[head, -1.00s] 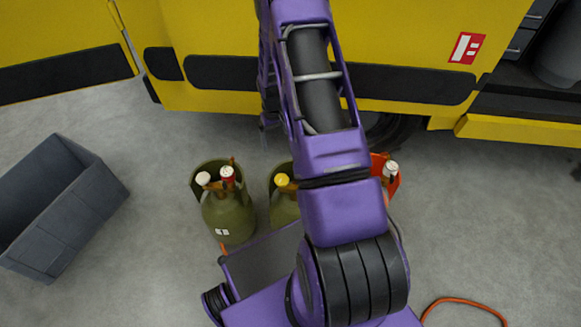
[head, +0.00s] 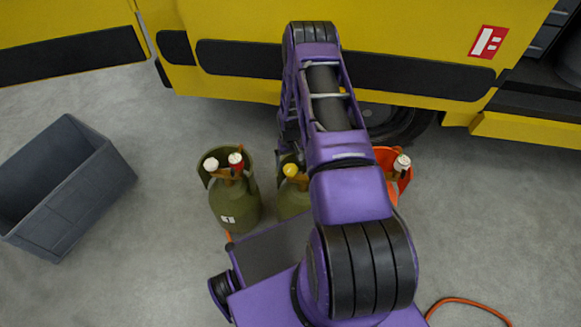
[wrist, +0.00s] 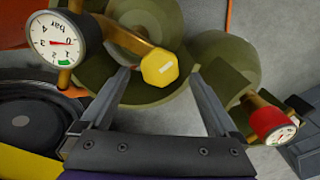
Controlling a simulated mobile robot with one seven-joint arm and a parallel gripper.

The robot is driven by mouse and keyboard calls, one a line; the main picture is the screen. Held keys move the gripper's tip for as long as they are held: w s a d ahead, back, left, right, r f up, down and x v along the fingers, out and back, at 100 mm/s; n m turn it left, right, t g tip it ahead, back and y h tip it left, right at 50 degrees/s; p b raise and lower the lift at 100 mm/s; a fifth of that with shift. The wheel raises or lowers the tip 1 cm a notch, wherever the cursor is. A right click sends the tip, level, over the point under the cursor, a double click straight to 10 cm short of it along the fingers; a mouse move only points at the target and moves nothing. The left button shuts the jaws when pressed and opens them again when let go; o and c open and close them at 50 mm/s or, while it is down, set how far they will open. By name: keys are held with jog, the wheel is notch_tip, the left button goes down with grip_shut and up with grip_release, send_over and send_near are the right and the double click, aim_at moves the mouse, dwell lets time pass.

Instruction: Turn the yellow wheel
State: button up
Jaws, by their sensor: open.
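The yellow wheel (head: 290,170) sits on a brass valve on top of the middle green cylinder (head: 293,203). In the wrist view the yellow wheel (wrist: 160,67) lies between and just beyond the fingertips of my gripper (wrist: 160,76). The gripper is open and empty, with a finger on each side of the wheel and visible gaps. I cannot tell how far the tips are from it in depth. A white-faced gauge (wrist: 55,38) stands left of the wheel. In the head view my arm hides the gripper and part of the middle cylinder.
An orange-red cylinder (head: 393,168) stands to the right. A grey crate (head: 85,200) lies far left. A yellow vehicle (head: 230,85) closes off the back.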

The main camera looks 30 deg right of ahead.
aim_at(290, 170)
jog(key=shift+f, duration=1.25)
jog(key=c, duration=1.4)
